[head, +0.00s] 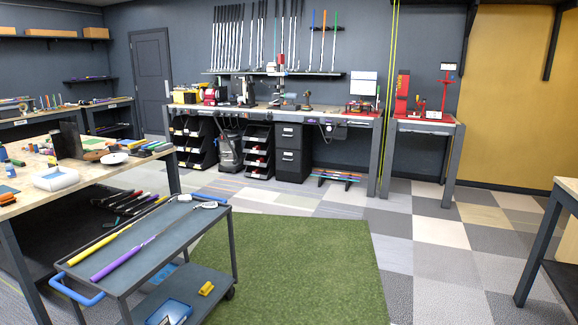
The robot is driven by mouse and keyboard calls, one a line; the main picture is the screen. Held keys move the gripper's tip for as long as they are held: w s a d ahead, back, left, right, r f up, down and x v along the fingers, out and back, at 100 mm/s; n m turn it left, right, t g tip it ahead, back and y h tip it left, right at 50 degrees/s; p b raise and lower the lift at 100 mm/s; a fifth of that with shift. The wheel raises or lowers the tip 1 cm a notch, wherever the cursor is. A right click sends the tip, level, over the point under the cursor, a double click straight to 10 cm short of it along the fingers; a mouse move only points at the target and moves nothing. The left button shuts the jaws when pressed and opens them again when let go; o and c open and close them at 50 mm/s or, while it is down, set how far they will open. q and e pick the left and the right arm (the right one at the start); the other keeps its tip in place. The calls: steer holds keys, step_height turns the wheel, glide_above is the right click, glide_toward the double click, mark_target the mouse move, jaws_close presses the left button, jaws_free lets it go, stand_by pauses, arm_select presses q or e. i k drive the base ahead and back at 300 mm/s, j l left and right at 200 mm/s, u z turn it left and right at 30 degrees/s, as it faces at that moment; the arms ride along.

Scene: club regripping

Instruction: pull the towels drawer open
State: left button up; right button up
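A black drawer cabinet (292,165) stands under the long workbench against the far wall. Its stacked drawer fronts look shut and carry small light labels, too small to read. I cannot tell which drawer is the towels drawer. Neither of my grippers is in view.
A grey cart (228,240) with golf clubs on top stands at the near left, beside a wooden-topped table (20,207). A green turf mat (300,270) covers the middle floor. Black bin racks (257,150) stand left of the cabinet, and a low rack of coloured shafts (340,177) right of it.

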mark_target(293, 157)
steer(key=i+z, duration=0.1)
steer(key=i, duration=0.65)
steer(key=i+j+z, duration=0.1)
steer(key=i, duration=0.6)
steer(key=i+j+z, duration=0.1)
steer(key=i+z, duration=0.2)
steer(key=i, duration=2)
steer(key=i+j+u, duration=0.2)
steer(key=i+u, duration=0.15)
steer(key=i, duration=0.25)
steer(key=i+u, duration=0.3)
steer(key=i, duration=0.35)
steer(key=i+u, duration=0.35)
steer(key=i, duration=0.3)
steer(key=i+l+u, duration=0.3)
steer(key=i, duration=0.3)
